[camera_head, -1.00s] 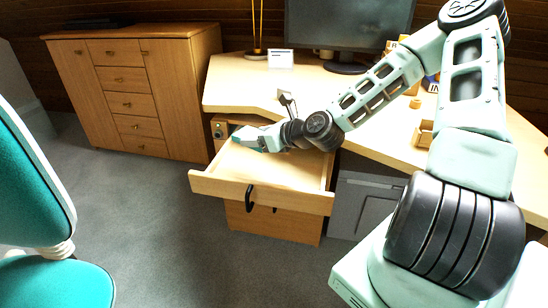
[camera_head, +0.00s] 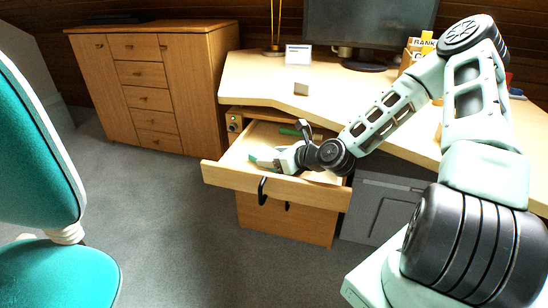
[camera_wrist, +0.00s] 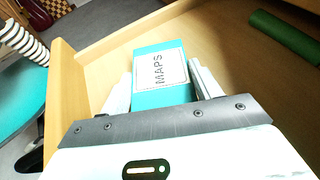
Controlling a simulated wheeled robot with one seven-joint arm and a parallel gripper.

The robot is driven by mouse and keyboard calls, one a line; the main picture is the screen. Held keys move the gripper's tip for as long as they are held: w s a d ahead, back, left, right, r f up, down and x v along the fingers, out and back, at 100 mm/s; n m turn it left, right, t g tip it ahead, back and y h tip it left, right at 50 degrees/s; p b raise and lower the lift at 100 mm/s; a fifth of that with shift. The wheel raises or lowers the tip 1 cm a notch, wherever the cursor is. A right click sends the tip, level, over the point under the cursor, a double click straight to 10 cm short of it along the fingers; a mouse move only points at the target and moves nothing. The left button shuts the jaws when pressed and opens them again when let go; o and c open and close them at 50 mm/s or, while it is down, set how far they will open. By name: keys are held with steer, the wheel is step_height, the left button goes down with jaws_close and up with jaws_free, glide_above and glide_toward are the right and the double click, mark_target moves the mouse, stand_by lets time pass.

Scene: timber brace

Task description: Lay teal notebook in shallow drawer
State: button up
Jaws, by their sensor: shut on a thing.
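The teal notebook (camera_wrist: 163,98), with a white label reading MAPS, sits between the two fingers of my gripper (camera_wrist: 162,84) in the wrist view. My gripper is shut on it. In the head view my gripper (camera_head: 272,159) is over the front part of the open shallow drawer (camera_head: 225,176), and a bit of the teal notebook (camera_head: 253,158) shows at its tips. The drawer's pale wooden floor is around and below the notebook. I cannot tell whether the notebook touches the floor.
A dark green cylinder (camera_wrist: 285,36) lies farther back in the drawer; it also shows in the head view (camera_head: 289,131). The drawer front has a black handle (camera_head: 262,191). The desk (camera_head: 262,80) is above and behind. A teal chair (camera_head: 38,150) stands at left.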

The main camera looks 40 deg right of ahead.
steer(key=shift+f, duration=0.15)
steer(key=o, duration=1)
steer(key=shift+s+d+r, duration=0.1)
steer(key=shift+s+r, duration=0.1)
steer(key=shift+r, duration=0.1)
steer(key=p+v, duration=0.1)
steer(key=v, duration=0.1)
steer(key=p+v, duration=0.1)
steer(key=v, duration=0.1)
steer(key=p+v, duration=0.1)
steer(key=v, duration=0.1)
steer(key=shift+r, duration=0.35)
steer(key=p+v, duration=0.3)
steer(key=p, duration=0.2)
steer(key=shift+s+d+r+p, duration=0.1)
steer(key=shift+s+p, duration=0.15)
steer(key=shift+p, duration=0.15)
steer(key=shift+s+d+r+p, duration=0.15)
steer(key=shift+s+d+p, duration=0.05)
steer(key=shift+s+p, duration=0.6)
